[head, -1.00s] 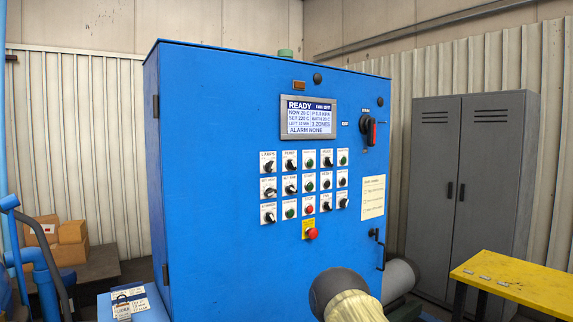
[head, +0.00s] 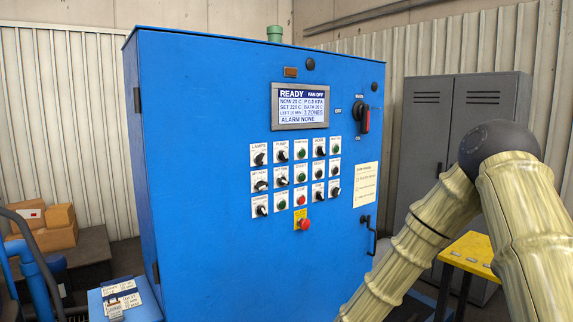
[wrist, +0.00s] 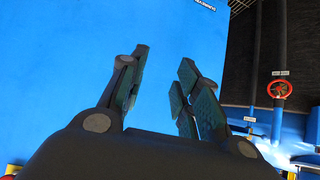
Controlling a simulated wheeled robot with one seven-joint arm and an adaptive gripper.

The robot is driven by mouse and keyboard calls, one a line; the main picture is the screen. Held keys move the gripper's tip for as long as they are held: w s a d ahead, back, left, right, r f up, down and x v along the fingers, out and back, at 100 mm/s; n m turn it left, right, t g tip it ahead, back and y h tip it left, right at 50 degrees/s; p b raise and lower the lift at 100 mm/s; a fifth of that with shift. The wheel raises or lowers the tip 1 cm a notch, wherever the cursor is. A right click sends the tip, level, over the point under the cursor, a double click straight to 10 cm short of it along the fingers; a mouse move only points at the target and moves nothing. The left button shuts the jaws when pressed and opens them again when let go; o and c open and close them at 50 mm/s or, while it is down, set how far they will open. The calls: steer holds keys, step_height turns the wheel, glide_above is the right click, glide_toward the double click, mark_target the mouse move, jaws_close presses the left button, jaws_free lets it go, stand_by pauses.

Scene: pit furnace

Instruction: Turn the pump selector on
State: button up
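The pump selector (head: 282,155) is a small black rotary knob under a white label reading PUMP. It is second from the left in the top row of controls on the blue cabinet (head: 200,200). Its exact pointer position is too small to tell. My gripper (wrist: 165,75) shows only in the wrist view, where its two dark fingers with teal pads stand apart with nothing between them. A plain blue surface (wrist: 190,40) lies beyond the fingers. The pump selector is not in the wrist view, and my gripper is outside the head view.
Other knobs and buttons sit close around the selector, with a red emergency button (head: 304,224) below. The display (head: 302,106) reads READY and ALARM NONE. A red-black main switch (head: 362,118) and a handle (head: 370,236) are at the right. A yellow table (head: 470,254) stands lower right.

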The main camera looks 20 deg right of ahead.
steer(key=w+d+r+n+t+p, duration=0.15)
steer(key=w+r, duration=0.45)
steer(key=r, duration=0.7)
steer(key=n+t+y+p, duration=0.2)
steer(key=n+t+p, duration=0.15)
steer(key=t, duration=0.35)
glide_toward(285, 156)
steer(key=shift+g, duration=0.25)
steer(key=shift+r+p+x, duration=0.2)
steer(key=shift+p+x, duration=1.65)
steer(key=shift+x, duration=2.85)
steer(key=shift+d, duration=0.15)
steer(key=shift+c, duration=0.4)
jaws_close()
